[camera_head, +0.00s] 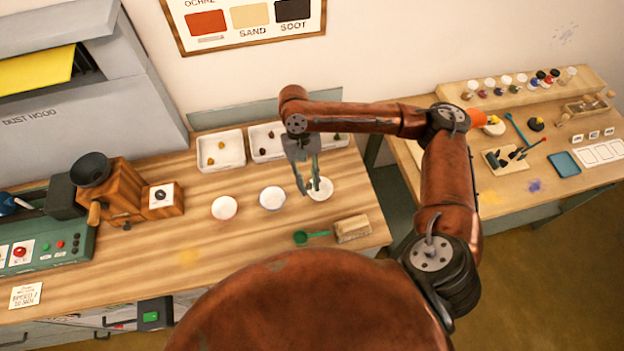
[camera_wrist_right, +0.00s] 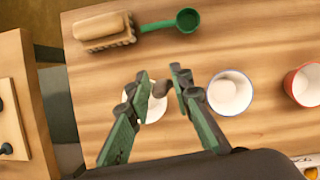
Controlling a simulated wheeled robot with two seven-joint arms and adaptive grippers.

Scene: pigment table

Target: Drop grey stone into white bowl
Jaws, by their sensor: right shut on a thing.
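My right gripper (camera_head: 308,187) is low over the white bowl (camera_head: 325,194), the rightmost of three small bowls. In the right wrist view, my right gripper (camera_wrist_right: 161,82) is shut on a small grey stone (camera_wrist_right: 162,88) between its fingertips. The white bowl (camera_wrist_right: 156,108) shows behind and below the stone, partly covered by the fingers. The stone appears above the bowl's edge area; its exact height is hard to tell. My left gripper is not in view.
A blue-rimmed bowl (camera_head: 272,198) and a red-rimmed bowl (camera_head: 224,207) stand to the left. White trays (camera_head: 220,165) with small lumps are behind. A green scoop (camera_head: 301,237) and a tan brush-like block (camera_head: 353,228) lie in front. A wooden grinder (camera_head: 125,190) stands left.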

